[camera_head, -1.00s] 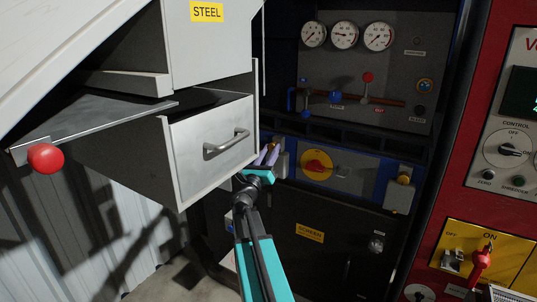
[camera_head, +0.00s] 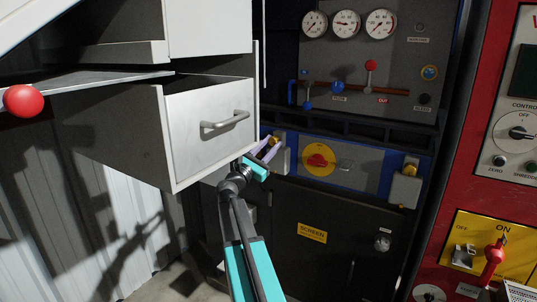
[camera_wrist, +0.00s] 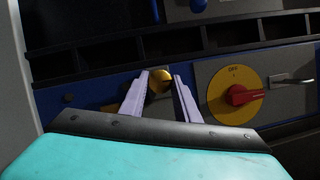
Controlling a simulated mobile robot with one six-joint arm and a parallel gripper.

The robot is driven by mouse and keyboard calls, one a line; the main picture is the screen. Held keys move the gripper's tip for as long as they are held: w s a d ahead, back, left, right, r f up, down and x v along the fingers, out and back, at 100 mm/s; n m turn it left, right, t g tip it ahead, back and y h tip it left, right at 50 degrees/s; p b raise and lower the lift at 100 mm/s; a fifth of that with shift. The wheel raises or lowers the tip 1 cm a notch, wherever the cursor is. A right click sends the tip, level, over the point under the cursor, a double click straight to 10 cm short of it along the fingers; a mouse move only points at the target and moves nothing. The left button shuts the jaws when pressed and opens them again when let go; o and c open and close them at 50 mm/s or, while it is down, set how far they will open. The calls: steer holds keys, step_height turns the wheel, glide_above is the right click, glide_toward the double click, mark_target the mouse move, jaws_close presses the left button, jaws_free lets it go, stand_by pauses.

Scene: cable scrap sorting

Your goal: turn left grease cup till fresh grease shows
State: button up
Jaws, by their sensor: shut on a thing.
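The left grease cup (camera_head: 275,141) is a small brass knob at the left end of the blue panel, just right of the white drawer. In the wrist view the cup (camera_wrist: 160,79) sits between the tips of my two pale purple fingers. My gripper (camera_head: 268,149) is shut on it, and it also shows in the wrist view (camera_wrist: 160,86). The light housing (camera_head: 283,160) below the cup is partly hidden by my fingers. I cannot make out any grease at the left cup.
The white drawer (camera_head: 205,145) hangs close to my wrist on the left. A red rotary switch (camera_head: 318,160) on a yellow disc is right of the cup. A second brass cup (camera_head: 410,169) stands further right. A red ball knob (camera_head: 24,101) is at far left.

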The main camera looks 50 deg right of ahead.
steer(key=m+g+b, duration=0.1)
steer(key=m, duration=0.1)
steer(key=m+g+b, duration=0.1)
steer(key=m, duration=0.2)
steer(key=shift+d+f+g, duration=0.1)
steer(key=shift+d+g, duration=0.1)
steer(key=shift+g, duration=0.2)
steer(key=shift+m+g+y+b, duration=0.4)
steer(key=shift+m+g+b, duration=0.25)
steer(key=shift+m, duration=0.55)
steer(key=shift+s, duration=0.1)
steer(key=o, duration=1.1)
steer(key=shift+c, duration=0.2)
steer(key=shift+a, duration=0.25)
